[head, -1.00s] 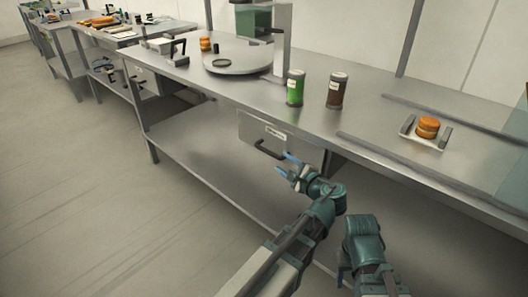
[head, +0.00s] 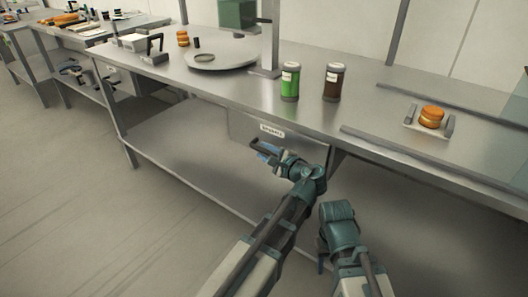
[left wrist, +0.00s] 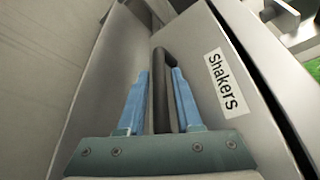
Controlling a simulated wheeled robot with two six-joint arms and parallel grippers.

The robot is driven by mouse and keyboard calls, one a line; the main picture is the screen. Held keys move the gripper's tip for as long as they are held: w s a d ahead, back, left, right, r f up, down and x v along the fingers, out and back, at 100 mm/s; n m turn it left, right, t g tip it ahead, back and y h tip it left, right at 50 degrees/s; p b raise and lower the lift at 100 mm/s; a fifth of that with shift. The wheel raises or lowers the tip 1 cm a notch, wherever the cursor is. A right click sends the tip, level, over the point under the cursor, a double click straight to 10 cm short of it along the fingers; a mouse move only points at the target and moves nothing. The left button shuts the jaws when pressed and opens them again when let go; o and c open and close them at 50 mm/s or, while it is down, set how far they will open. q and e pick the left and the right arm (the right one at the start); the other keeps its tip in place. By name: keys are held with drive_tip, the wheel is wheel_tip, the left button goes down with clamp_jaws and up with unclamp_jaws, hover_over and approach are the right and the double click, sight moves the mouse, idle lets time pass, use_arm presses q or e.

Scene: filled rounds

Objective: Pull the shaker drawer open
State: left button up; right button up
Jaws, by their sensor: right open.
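The shaker drawer (head: 238,126) is a grey metal front under the counter, with a white "Shakers" label. In the left wrist view, its front (left wrist: 201,52) fills the middle right. Its dark bar handle (head: 255,143) also shows in the left wrist view (left wrist: 160,85). The drawer looks closed or nearly so. My right gripper (head: 321,262) is low, apart from the drawer, its fingers mostly hidden.
Above the drawer, a green shaker (head: 290,83) and a brown shaker (head: 332,84) stand on the counter (head: 230,97). A small tray (head: 411,124) with a round bun (head: 432,116) is to the right. A lower shelf (head: 180,148) lies beneath. The floor at left is clear.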

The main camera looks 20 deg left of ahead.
use_arm(q)
clamp_jaws()
idle(1.1)
